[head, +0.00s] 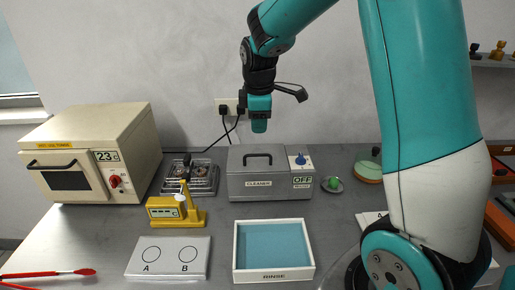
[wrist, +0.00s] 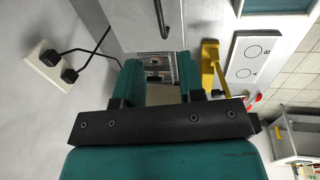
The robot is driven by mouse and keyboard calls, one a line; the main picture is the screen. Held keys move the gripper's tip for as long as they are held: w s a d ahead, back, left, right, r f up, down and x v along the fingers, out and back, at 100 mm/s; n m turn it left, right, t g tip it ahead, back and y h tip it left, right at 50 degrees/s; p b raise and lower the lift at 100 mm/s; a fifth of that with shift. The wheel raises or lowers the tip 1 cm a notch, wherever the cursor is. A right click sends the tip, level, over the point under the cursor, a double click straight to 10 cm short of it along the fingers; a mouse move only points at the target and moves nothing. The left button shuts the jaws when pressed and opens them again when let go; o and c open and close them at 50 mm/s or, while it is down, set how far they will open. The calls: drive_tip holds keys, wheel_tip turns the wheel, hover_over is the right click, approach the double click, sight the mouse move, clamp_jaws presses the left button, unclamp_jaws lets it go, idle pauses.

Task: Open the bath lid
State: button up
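The bath is a grey box labelled CLEANER (head: 257,191) in the middle of the bench in the head view. Its grey lid (head: 238,170) is down, with a dark bar handle (head: 257,156) on top. A blue knob and a green OFF display are on its right side. My gripper (head: 259,131) hangs above the lid, apart from the handle. In the wrist view my gripper's two teal fingers (wrist: 160,72) stand apart with nothing between them. The handle (wrist: 161,18) shows at the top of that view, beyond the fingertips, on the lid (wrist: 137,20).
A beige oven (head: 92,150) and a small stove (head: 190,178) stand left of the bath. A yellow device (head: 165,209), a white card with circles A and B (head: 168,258) and a blue-floored tray (head: 273,275) lie in front. A wall socket with cables (head: 226,104) is behind.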

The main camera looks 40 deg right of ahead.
sight(258, 155)
drive_tip(key=f, duration=0.3)
drive_tip(key=w+f+p, duration=0.1)
drive_tip(key=f, duration=0.3)
drive_tip(key=d+f, duration=0.1)
drive_tip(key=f, duration=0.2)
drive_tip(key=shift+w+f, duration=0.35)
drive_tip(key=shift+w, duration=0.05)
clamp_jaws()
